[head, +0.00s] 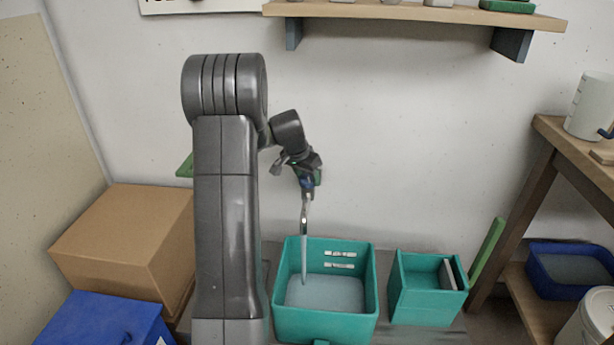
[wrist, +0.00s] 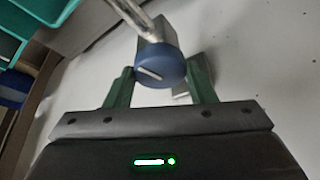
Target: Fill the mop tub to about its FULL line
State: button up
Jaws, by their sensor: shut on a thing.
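The teal mop tub (head: 356,322) stands on a low surface below the tap. Grey-blue water (head: 325,293) covers its floor, and two pale marks (head: 339,259) on its inner back wall stand above the water. Their lettering is too small to read. A thin pale stream drops from the metal tap spout (head: 304,214) into the tub's left part. My gripper (head: 307,183) is above the tub at the tap. In the wrist view its green fingers are shut on the blue round tap knob (wrist: 160,66), which has a white line. The silver spout (wrist: 130,12) passes beyond the knob.
A smaller teal bin (head: 428,305) stands to the right of the tub. Cardboard (head: 125,236) and blue (head: 103,322) boxes are at left. A wooden shelf unit (head: 520,200) at right holds a white bucket (head: 588,108) and a blue tub (head: 566,272). A wall shelf (head: 410,12) hangs above.

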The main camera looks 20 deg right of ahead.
jog(key=o, duration=1)
jog(key=p+v, duration=0.3)
jog(key=v, duration=1.1)
